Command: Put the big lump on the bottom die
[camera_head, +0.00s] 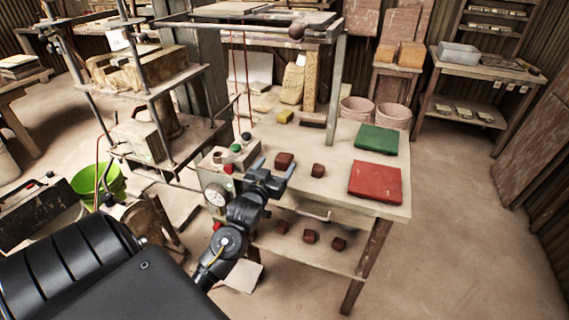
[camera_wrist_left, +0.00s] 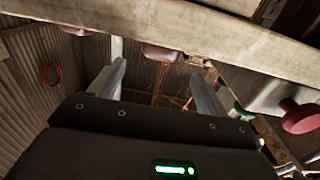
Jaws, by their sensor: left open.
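The big dark red lump (camera_head: 284,160) lies on the worktable, just beyond my left gripper (camera_head: 274,166). In the left wrist view, which looks upside down, the lump (camera_wrist_left: 161,52) shows between and beyond the two spread fingers (camera_wrist_left: 160,80). The left gripper is open and empty. A smaller dark red lump (camera_head: 318,170) lies to the right on the same table; it also shows in the left wrist view (camera_wrist_left: 75,29). The press (camera_head: 180,84) stands at the left; a grey block (camera_head: 138,139) sits low in it. I cannot tell which part is the bottom die. My right gripper is out of view.
A control box with a gauge (camera_head: 215,195) and buttons (camera_head: 236,148) stands left of the gripper. Green (camera_head: 377,139) and red (camera_head: 375,181) slabs lie at the table's right. Several small lumps sit on the lower shelf (camera_head: 300,250). A yellow block (camera_head: 285,117) lies further back.

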